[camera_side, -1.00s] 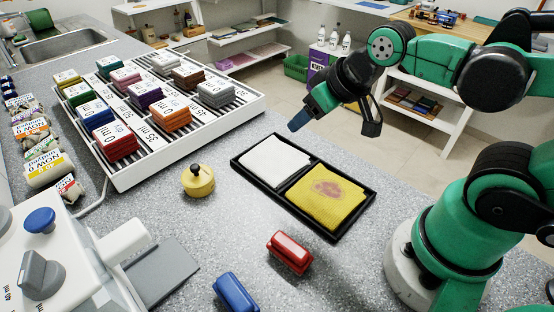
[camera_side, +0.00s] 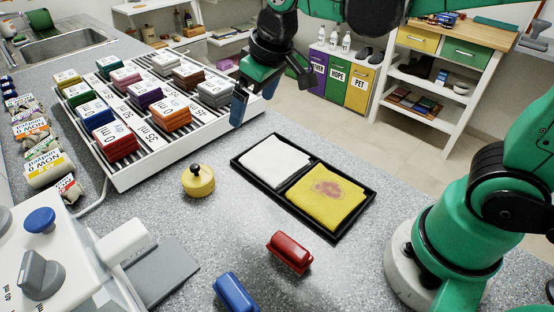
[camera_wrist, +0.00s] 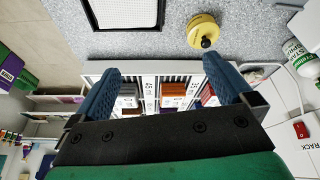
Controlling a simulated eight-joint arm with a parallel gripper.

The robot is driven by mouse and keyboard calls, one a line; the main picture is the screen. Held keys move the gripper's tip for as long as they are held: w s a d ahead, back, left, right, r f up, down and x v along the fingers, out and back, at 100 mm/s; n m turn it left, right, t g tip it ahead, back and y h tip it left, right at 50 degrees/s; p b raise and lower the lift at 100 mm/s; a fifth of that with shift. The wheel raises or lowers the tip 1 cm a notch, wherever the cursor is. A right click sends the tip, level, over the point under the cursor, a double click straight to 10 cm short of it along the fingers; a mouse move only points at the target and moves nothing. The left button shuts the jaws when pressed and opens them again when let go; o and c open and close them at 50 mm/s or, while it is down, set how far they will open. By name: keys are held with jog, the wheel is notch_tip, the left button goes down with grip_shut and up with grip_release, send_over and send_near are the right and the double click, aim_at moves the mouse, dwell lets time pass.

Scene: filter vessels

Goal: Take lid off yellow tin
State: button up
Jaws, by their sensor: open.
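The yellow tin (camera_side: 198,183) stands upright on the grey speckled counter, left of the black tray. Its lid (camera_side: 197,170) is on and has a black knob. In the wrist view the yellow tin (camera_wrist: 202,28) is at the top, right of centre, with the knob towards me. My gripper (camera_side: 238,108) is in the air over the right end of the white rack, up and to the right of the tin. In the wrist view my gripper (camera_wrist: 160,75) has its two blue fingers wide apart with nothing between them.
The white rack (camera_side: 190,150) holds several coloured blocks behind the tin. The black tray (camera_side: 333,237) holds a white cloth and a stained yellow cloth. A red block (camera_side: 289,252) and a blue block (camera_side: 236,293) lie in front. The counter around the tin is clear.

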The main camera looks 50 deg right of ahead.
aim_at(195, 166)
jog(key=w+a+f+n+g, duration=0.1)
jog(key=w+a+f, duration=0.1)
jog(key=a, duration=0.1)
jog(key=w+a+f+n+g, duration=0.1)
jog(key=w+a+f, duration=0.1)
jog(key=w+a+f+n+g, duration=0.1)
jog(key=w+a+f, duration=0.1)
jog(key=w+a, duration=0.1)
jog(key=shift+a+f+g+h, duration=0.3)
jog(key=shift+a+f+g, duration=0.05)
jog(key=shift+g, duration=0.05)
jog(key=shift+a+f, duration=0.2)
jog(key=shift+f, duration=3)
jog(key=c, duration=1.1)
jog(key=shift+r, duration=0.15)
